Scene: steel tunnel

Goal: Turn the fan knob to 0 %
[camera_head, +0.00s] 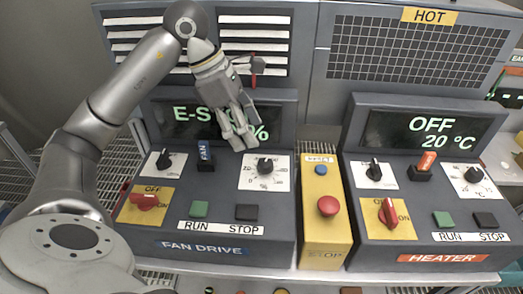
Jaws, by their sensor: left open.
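The fan knob (265,166) is a black dial on a white plate marked in %, on the fan drive panel (215,247). The direction of its pointer is too small to tell. My left gripper (240,142) is open, pointing down, just above and left of the knob and apart from it in the picture. It covers part of the fan display (185,121), where "E-S" and "%" show. My right gripper is not in view.
A yellow box with a red mushroom button (327,206) and a blue reset button (321,170) stands right of the fan panel. The heater panel (440,258) is further right, its display (430,135) reading OFF, 20 °C. A red fan switch (144,201) sits lower left.

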